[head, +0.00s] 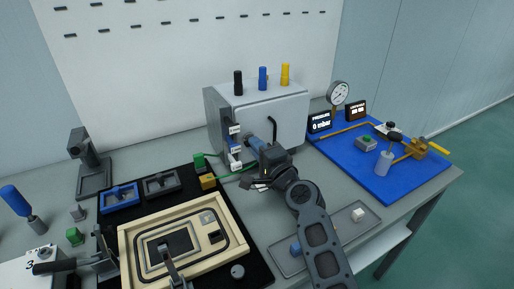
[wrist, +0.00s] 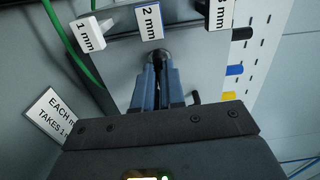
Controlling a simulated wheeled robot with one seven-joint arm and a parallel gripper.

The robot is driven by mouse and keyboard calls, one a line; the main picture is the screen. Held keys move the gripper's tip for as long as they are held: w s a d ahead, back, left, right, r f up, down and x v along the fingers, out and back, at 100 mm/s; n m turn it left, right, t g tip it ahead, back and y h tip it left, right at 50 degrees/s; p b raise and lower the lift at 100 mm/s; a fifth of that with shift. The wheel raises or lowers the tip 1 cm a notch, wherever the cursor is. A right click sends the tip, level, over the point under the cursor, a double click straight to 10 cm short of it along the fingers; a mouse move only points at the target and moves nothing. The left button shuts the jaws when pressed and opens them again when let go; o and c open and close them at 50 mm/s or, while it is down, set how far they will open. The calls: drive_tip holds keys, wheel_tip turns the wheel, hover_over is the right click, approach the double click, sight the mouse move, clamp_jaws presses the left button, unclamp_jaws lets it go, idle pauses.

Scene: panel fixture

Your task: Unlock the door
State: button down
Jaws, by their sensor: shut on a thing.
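The grey box (head: 265,107) stands at the back of the bench, and its door faces me with a bent black handle (head: 287,122). My gripper (head: 254,143) is at the left part of that door. In the wrist view its blue-grey fingers (wrist: 157,75) are shut on a small dark piece, mostly hidden between them. The fingertips are right at a round metal lock (wrist: 157,57) on the door. Whether the held piece is inside the lock cannot be told. The door looks closed.
Tags reading 1 mm (wrist: 89,34), 2 mm (wrist: 150,22) and 3 mm (wrist: 221,13) hang close by the fingers. A green cable (head: 232,172) runs near the box. A framed board (head: 130,245) lies left, a blue panel (head: 385,182) right, and a grey tray (head: 335,235) in front.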

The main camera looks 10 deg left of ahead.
drive_tip(key=shift+f, duration=0.15)
drive_tip(key=shift+n+b, duration=8.1)
drive_tip(key=shift+n, duration=0.7)
drive_tip(key=c, duration=1.2)
unclamp_jaws()
